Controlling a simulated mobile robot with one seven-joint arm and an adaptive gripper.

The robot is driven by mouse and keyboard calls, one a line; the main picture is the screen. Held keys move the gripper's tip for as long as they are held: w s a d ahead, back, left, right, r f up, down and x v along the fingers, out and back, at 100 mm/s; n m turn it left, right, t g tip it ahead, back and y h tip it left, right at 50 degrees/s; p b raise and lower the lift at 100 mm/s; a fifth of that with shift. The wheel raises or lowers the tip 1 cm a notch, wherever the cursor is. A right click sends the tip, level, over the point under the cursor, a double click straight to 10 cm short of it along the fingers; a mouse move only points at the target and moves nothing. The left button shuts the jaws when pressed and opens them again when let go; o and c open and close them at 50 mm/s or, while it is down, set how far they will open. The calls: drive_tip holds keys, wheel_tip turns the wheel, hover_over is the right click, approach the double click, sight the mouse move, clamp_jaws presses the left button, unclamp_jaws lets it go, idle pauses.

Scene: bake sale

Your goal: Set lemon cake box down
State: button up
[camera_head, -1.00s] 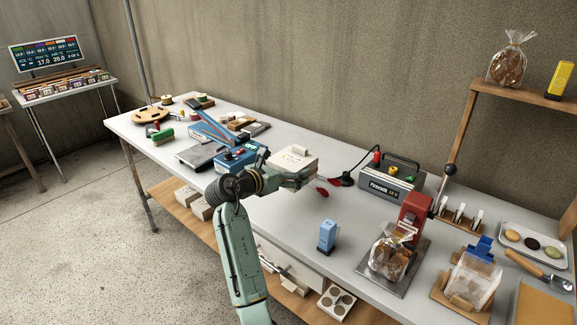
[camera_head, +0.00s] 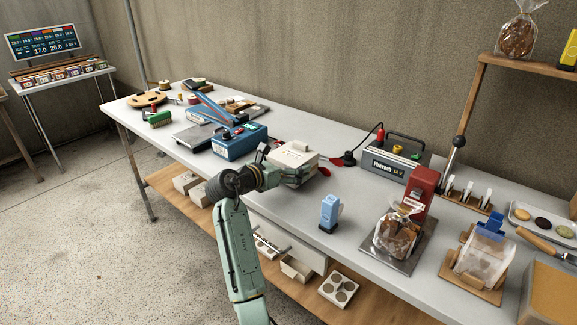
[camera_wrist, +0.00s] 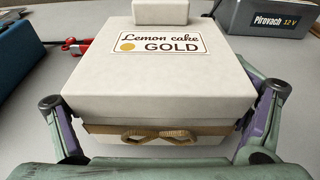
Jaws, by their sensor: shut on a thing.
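The lemon cake box (camera_head: 293,157) is a white square carton with a small white block on its lid. In the wrist view the lemon cake box (camera_wrist: 160,75) shows a "Lemon cake GOLD" label and a brown cord bow on its near side. My gripper (camera_head: 285,177) is shut on the box, one finger on each side; the fingers of my gripper (camera_wrist: 165,120) also show in the wrist view. The box looks level and is at or just above the white tabletop (camera_head: 290,215); I cannot tell whether it touches. Its underside is hidden.
A blue device (camera_head: 238,142) stands close left of the box. A grey Pirovach 12 V unit (camera_head: 391,163) with a red lead stands to the right. Bare tabletop lies in front of the box.

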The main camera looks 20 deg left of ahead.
drive_tip(key=shift+f, duration=0.35)
idle(0.3)
drive_tip(key=o, duration=0.8)
drive_tip(key=shift+f, duration=0.15)
